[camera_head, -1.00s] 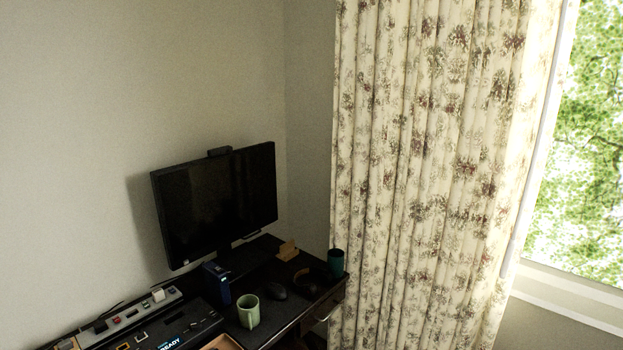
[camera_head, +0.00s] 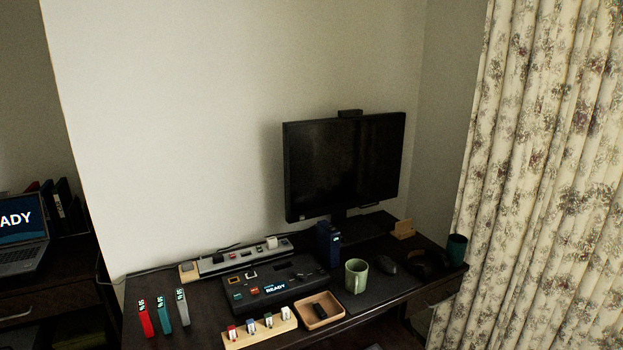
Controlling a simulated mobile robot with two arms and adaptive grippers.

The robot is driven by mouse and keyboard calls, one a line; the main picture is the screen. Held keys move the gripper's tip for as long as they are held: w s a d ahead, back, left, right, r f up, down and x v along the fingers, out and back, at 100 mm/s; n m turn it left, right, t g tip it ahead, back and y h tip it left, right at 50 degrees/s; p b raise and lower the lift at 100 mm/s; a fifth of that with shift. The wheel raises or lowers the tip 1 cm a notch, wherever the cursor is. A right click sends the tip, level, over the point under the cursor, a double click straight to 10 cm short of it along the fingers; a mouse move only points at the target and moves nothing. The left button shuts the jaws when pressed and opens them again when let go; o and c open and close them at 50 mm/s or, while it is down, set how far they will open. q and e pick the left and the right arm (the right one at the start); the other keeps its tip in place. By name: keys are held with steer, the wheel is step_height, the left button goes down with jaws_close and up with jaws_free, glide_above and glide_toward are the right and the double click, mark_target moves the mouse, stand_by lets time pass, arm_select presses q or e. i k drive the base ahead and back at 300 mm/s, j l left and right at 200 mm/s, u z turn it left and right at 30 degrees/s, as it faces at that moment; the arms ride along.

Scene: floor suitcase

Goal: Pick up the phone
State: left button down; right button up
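I cannot clearly make out a phone in the head view. A small black object (camera_head: 321,315) lies in a shallow wooden tray (camera_head: 339,312) at the desk's front edge; it is too small to identify. A small wooden stand (camera_head: 403,229) is at the back right of the desk, and no phone can be made out on it. Neither of my grippers is in view.
A laptop (camera_head: 22,228) is far left; a curtain (camera_head: 545,190) hangs right.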

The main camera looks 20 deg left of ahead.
mark_target(80, 213)
steer(key=j+u, duration=0.1)
steer(key=u, duration=0.3)
steer(key=j+u, duration=0.1)
steer(key=u, duration=0.35)
steer(key=i+j+u, duration=0.4)
steer(key=j, duration=0.3)
steer(key=i+j+u, duration=0.4)
steer(key=j, duration=0.2)
steer(key=i+j+u, duration=0.4)
steer(key=i+j, duration=0.05)
steer(key=j, duration=0.05)
